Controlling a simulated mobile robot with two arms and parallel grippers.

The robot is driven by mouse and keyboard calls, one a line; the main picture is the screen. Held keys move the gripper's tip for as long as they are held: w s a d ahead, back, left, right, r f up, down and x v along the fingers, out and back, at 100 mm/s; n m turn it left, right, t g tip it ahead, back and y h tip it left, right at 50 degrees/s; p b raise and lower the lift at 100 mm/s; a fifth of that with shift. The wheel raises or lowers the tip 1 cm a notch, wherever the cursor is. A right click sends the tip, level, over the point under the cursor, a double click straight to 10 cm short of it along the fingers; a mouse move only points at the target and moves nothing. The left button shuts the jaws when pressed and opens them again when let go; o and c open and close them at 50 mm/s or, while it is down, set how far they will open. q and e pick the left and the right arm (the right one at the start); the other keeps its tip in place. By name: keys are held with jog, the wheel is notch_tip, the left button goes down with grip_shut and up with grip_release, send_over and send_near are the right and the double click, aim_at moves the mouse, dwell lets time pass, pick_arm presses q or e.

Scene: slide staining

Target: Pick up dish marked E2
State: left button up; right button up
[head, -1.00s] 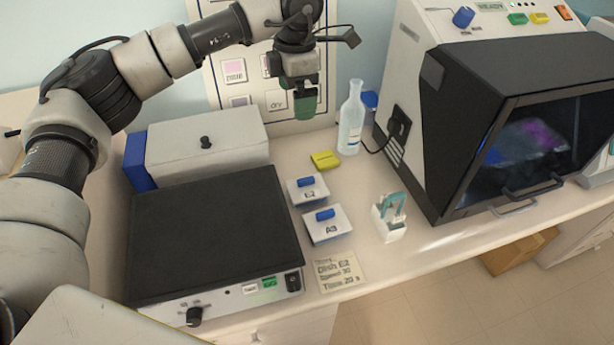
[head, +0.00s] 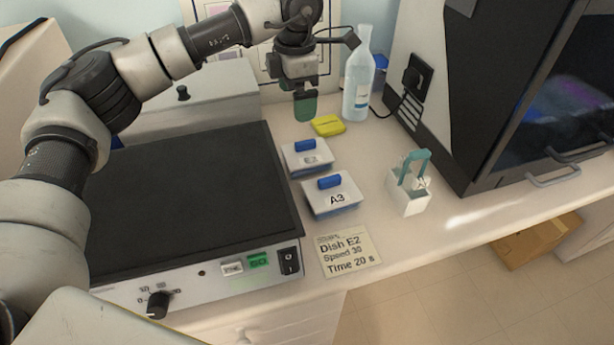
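Two small white-lidded dishes with blue handles stand on the bench beside the black-topped shaker. The rear dish (head: 307,159) has a label too small to read clearly now; it read E2 in the earlier view. The front dish (head: 332,197) is marked A3. My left gripper (head: 305,106) hangs above the bench behind the rear dish, fingers pointing down, apart from both dishes. Its green fingers overlap, so I cannot tell whether they are open. My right gripper is not in view.
The shaker (head: 190,205) fills the left. A yellow block (head: 328,125), a clear bottle (head: 358,75) and a white holder with teal tweezers (head: 408,190) stand nearby. A note (head: 347,250) reads Dish E2, Speed 30, Time 20 s. A dark-windowed cabinet (head: 480,100) stands right.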

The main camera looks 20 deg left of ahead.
pick_arm(q)
jog(key=b, duration=0.3)
send_over(298, 154)
notch_tip(298, 154, down, 4)
jog(key=f, duration=0.1)
notch_tip(298, 154, down, 5)
jog(key=shift+f+p, duration=0.1)
jog(key=shift+p, duration=0.25)
notch_tip(298, 154, down, 4)
jog(key=shift+s+f+p, duration=0.1)
jog(key=shift+p, duration=0.45)
jog(key=shift+f, duration=0.5)
jog(key=c, duration=0.8)
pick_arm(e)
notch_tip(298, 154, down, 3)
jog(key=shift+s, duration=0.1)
